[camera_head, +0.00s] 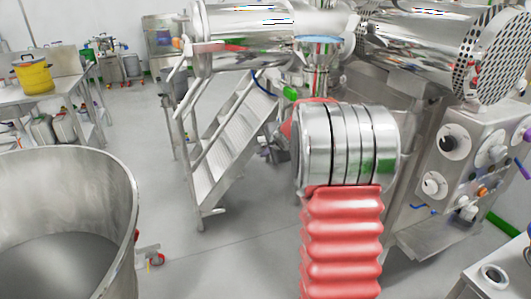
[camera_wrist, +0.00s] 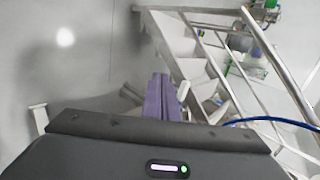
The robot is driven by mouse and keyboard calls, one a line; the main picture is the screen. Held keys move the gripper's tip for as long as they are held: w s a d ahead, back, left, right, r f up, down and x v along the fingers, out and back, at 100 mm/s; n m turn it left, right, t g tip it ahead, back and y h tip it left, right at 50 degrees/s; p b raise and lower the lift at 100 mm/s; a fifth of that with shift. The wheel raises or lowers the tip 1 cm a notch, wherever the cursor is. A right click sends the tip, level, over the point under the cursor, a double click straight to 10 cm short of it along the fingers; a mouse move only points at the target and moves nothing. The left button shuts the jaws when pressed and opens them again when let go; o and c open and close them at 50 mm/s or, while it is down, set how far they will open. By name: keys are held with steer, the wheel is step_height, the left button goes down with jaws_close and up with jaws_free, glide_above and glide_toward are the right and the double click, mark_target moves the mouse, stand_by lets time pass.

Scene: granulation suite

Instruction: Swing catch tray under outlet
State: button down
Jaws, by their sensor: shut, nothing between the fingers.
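My gripper (camera_wrist: 161,80) shows in the wrist view as two purple fingers pressed together beyond a dark housing. It is shut and empty, over the pale floor beside the metal stairs. In the head view my fingers cannot be made out, and my arm covers the middle of the picture. A steel machine (camera_head: 410,38) with a large drum and a perforated end stands behind it. A blue-topped steel cylinder (camera_head: 317,60) stands beside this drum. I cannot make out for certain which part is the catch tray or the outlet.
Metal stairs (camera_head: 228,135) with rails stand left of centre; they also show in the wrist view (camera_wrist: 190,68). A large open steel vessel (camera_head: 125,190) fills the lower left. A control panel (camera_head: 462,160) is at the right. Grey floor (camera_head: 235,255) lies clear between vessel and arm.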

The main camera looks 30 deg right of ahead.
steer(key=a+v, duration=0.1)
steer(key=v, duration=0.6)
steer(key=shift+a+r, duration=0.15)
steer(key=shift+r, duration=0.05)
stand_by(0.4)
steer(key=s+a+f+n+g+y, duration=0.25)
steer(key=s+a+f+n, duration=0.25)
steer(key=s+a+n, duration=0.3)
steer(key=s+a+r+n, duration=0.2)
steer(key=s+a+n, duration=0.3)
steer(key=s+a, duration=0.6)
steer(key=s+a+r+n+g+h, duration=0.1)
steer(key=s+a+r+n, duration=0.2)
steer(key=s+a+n, duration=0.3)
steer(key=s+a, duration=0.5)
steer(key=s, duration=0.2)
steer(key=shift+a+n, duration=0.3)
steer(key=shift+a, duration=0.1)
